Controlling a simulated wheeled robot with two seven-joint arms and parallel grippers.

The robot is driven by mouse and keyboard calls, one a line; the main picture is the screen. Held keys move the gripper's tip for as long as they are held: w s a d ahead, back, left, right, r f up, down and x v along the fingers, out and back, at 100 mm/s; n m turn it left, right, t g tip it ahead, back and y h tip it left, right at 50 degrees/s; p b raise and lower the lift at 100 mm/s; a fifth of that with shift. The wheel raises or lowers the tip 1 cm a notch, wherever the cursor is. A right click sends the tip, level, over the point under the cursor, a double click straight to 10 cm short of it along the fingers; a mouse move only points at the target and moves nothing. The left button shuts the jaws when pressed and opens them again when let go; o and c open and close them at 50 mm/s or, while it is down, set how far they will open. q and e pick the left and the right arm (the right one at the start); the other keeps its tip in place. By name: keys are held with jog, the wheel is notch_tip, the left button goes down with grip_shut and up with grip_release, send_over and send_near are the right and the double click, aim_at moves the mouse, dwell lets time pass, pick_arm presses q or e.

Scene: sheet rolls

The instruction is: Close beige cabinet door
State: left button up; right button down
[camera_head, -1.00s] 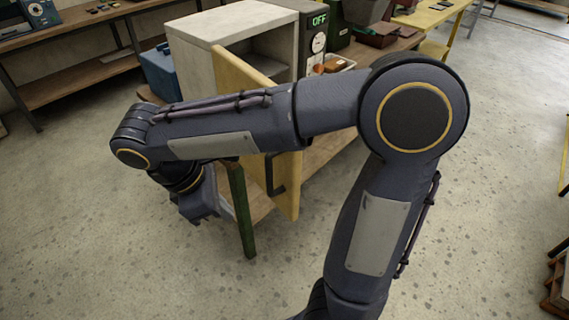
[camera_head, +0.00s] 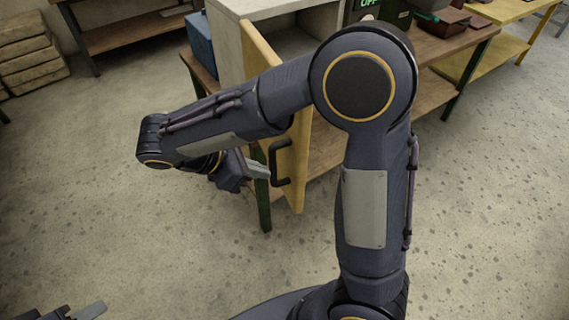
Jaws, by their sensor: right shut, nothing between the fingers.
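The beige cabinet (camera_head: 229,42) stands on a workbench at the top middle, its front open. Its yellowish door (camera_head: 292,172) is swung out from the cabinet's left side towards me, and my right arm hides part of it. A black bar handle (camera_head: 283,182) is on the door's outer face near its free edge. My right gripper (camera_head: 258,169) is shut and empty, left of the door, with its grey fingertips pointing at the handle. I cannot tell whether they touch. My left gripper (camera_head: 80,312) shows only partly at the bottom left edge.
The wooden bench (camera_head: 452,38) with green legs carries the cabinet, a blue box (camera_head: 200,42) and a dark device marked OFF (camera_head: 394,14). A yellow table (camera_head: 497,47) is at top right. Open floor surrounds the bench's front.

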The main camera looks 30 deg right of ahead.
aim_at(296, 171)
jog(key=d, duration=0.1)
jog(key=d+f, duration=0.1)
jog(key=d, duration=0.1)
jog(key=d+p, duration=0.1)
jog(key=d, duration=0.1)
jog(key=shift+s+d+f, duration=0.25)
jog(key=shift+s+f, duration=0.05)
